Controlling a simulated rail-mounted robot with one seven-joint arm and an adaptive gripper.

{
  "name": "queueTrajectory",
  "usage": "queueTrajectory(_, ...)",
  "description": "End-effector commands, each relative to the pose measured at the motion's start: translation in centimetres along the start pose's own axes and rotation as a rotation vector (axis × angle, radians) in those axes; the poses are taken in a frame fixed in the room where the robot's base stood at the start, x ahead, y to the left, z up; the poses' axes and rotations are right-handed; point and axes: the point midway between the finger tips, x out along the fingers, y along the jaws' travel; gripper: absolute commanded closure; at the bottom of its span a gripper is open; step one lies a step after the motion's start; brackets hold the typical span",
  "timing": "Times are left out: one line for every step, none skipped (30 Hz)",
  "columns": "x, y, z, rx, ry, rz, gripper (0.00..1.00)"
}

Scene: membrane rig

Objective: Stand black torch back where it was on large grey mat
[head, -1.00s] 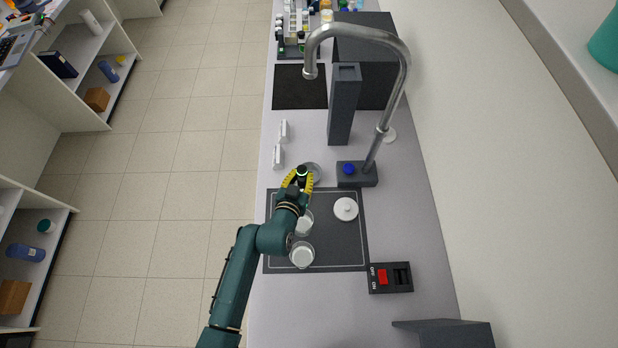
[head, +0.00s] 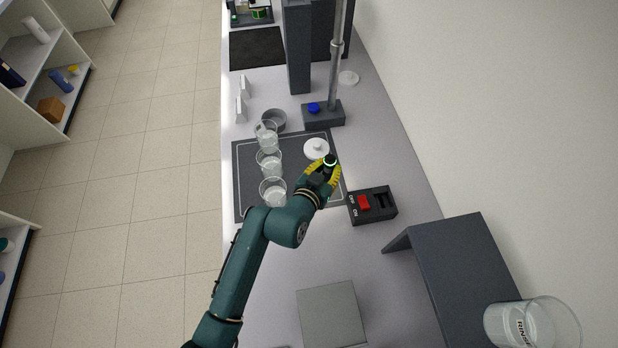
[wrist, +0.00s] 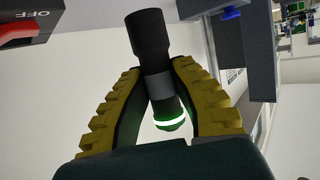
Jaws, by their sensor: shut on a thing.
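My gripper (head: 322,172) is shut on the black torch (head: 330,159) above the right edge of the large grey mat (head: 243,200). In the wrist view the torch (wrist: 148,38) sits between the yellow-padded fingers (wrist: 160,85), with a grey band at the grip and a lit green ring near its lower end in the picture. The mat holds several clear beakers (head: 273,192) in a column on its left side and a white lidded dish (head: 316,149) near its upper right. Part of the mat is hidden by my arm.
A switch box (head: 372,205) with a red rocker stands just right of the mat. A tap base (head: 323,113) with a blue knob stands behind it. A grey block (head: 332,314), a dark stand (head: 465,262) and a RINSE beaker (head: 530,325) are nearer me.

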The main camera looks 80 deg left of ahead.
Motion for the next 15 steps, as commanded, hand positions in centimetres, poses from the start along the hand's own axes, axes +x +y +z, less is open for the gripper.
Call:
queueTrajectory(0.5,0.0,1.4,0.0,-0.003,0.001,1.0)
queueTrajectory(0.7,0.0,1.9,0.0,-0.003,0.001,1.0)
queueTrajectory(1.0,0.0,2.5,-0.001,-0.002,0.001,1.0)
queueTrajectory(1.1,0.0,2.8,-0.001,0.0,0.001,1.0)
queueTrajectory(1.2,0.0,3.0,0.0,0.002,0.001,1.0)
queueTrajectory(1.4,0.0,3.4,0.001,0.0,0.001,1.0)
queueTrajectory(1.5,0.0,3.8,0.001,0.0,0.001,1.0)
queueTrajectory(1.7,0.0,4.2,0.0,0.0,0.001,1.0)
queueTrajectory(1.9,0.0,4.9,-0.001,-0.001,0.001,1.0)
queueTrajectory(2.1,0.0,5.5,0.0,-0.002,0.001,1.0)
queueTrajectory(2.3,0.0,6.0,0.001,-0.002,0.001,1.0)
queueTrajectory(2.5,0.0,6.4,-0.001,0.001,0.001,1.0)
queueTrajectory(2.6,0.0,6.7,-0.001,0.001,0.001,1.0)
queueTrajectory(2.7,0.0,6.8,0.0,0.001,0.001,1.0)
queueTrajectory(2.6,0.0,6.7,0.001,0.002,0.0,1.0)
